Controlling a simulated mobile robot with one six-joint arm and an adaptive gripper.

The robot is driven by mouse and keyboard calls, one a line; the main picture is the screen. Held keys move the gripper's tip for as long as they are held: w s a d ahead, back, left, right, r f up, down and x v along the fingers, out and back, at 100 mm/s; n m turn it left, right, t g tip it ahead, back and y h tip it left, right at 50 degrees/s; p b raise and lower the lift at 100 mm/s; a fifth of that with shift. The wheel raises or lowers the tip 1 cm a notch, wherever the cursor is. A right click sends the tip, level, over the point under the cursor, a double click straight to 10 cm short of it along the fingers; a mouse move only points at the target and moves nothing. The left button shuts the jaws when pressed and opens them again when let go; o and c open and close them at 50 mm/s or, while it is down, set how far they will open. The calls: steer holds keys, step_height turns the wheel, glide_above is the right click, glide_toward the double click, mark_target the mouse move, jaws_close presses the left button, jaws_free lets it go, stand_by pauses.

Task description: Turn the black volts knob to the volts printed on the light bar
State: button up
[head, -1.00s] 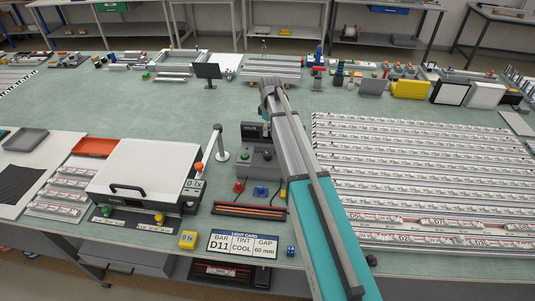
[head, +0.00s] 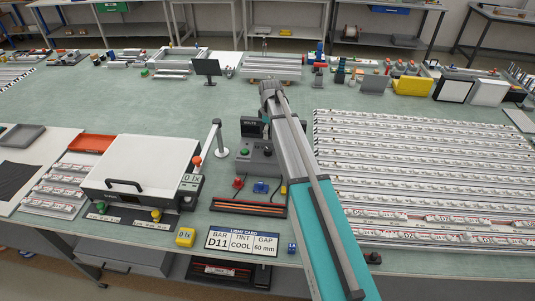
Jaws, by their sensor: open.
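The grey supply box (head: 258,162) stands mid-bench, just left of my arm, with a dark display headed VOLTS (head: 253,126) at its back. A green button (head: 244,152) is on its top. A small black knob (head: 267,151) shows right of the button, close to my arm's edge; its pointer is too small to read. The jaws of my gripper are not visible; my arm crosses the view right of the box. Many light bars (head: 400,165) lie in rows on the right; their printed volts cannot be read. The light card (head: 241,241) reads BAR D11, TINT COOL, GAP 60 mm.
A white lightbox (head: 140,170) with a black handle stands at the left.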

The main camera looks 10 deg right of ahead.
mark_target(268, 149)
steer(key=shift+s+a+f+b, duration=0.1)
steer(key=shift+f+b, duration=2.1)
steer(key=shift+f, duration=0.15)
steer(key=shift+s+f+b, duration=0.1)
steer(key=shift+f+b, duration=2.1)
steer(key=shift+f, duration=0.1)
steer(key=shift+c, duration=0.2)
steer(key=c, duration=1.1)
steer(key=shift+a, duration=0.1)
